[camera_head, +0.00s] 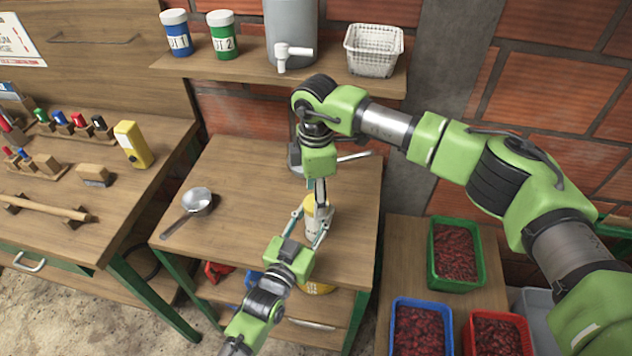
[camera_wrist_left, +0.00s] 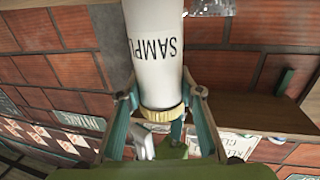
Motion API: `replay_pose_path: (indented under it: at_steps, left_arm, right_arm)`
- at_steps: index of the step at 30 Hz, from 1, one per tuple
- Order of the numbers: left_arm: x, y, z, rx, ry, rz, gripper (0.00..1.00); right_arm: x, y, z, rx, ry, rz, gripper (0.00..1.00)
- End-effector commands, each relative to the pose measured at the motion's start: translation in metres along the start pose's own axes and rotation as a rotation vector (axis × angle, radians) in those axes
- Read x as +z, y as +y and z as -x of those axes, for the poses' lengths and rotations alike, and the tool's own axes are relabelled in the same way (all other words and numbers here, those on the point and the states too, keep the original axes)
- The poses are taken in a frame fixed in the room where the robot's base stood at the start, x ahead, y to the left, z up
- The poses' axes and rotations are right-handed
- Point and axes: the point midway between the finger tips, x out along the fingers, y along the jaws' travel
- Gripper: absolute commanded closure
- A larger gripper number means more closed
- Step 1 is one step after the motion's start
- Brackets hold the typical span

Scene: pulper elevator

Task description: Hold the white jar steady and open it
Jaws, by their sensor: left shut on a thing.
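The white jar (camera_head: 319,226) with a yellow lid (camera_head: 308,206) stands upright at the right part of the middle table. In the left wrist view the white jar (camera_wrist_left: 157,58) shows upside down with black lettering, and its yellow lid (camera_wrist_left: 161,120) is on it. My left gripper (camera_head: 309,226) comes from the front and is shut around the jar just below the lid. My right gripper (camera_head: 320,192) comes down from above, its fingers at the lid. Whether they grip the lid is hard to tell, as the jar and fingers overlap.
A metal scoop (camera_head: 196,201) lies left on the middle table (camera_head: 245,175). A yellow bottle (camera_head: 132,145) stands on the left bench. Crates of red beans (camera_head: 457,253) are at the right. A shelf (camera_head: 240,68) with jars, a dispenser and a white basket (camera_head: 373,50) is behind.

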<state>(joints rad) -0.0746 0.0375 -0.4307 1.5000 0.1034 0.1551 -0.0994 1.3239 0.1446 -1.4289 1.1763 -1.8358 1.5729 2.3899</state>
Motion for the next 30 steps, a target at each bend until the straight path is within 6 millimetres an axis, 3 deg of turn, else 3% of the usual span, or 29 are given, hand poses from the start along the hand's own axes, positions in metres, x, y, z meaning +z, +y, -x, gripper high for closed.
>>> replay_pose_path:
  at_steps: [5,14,18,19,26,30]
  left_arm:
    - [0.000,0.000,0.000,0.000,-0.001,0.000,1.00]
    - [0.000,0.000,0.000,0.000,-0.001,0.000,1.00]
    - [0.000,0.000,0.000,0.000,-0.001,0.000,1.00]
    - [0.000,0.000,0.000,0.000,-0.001,0.000,1.00]
    - [0.000,0.000,0.000,0.000,-0.001,0.000,1.00]
    - [0.000,0.000,0.000,0.000,-0.001,0.000,1.00]
  right_arm:
    - [0.000,0.000,-0.014,0.000,-0.001,0.001,0.46]
    - [0.000,0.000,-0.016,0.001,0.000,0.002,0.46]
    - [0.000,0.000,-0.016,0.001,0.000,0.002,0.82]
    - [0.000,0.000,-0.016,0.001,0.000,0.001,0.86]
    - [0.000,0.000,-0.016,0.002,0.000,0.025,0.86]
    - [0.000,0.001,-0.015,0.002,0.000,0.186,0.86]
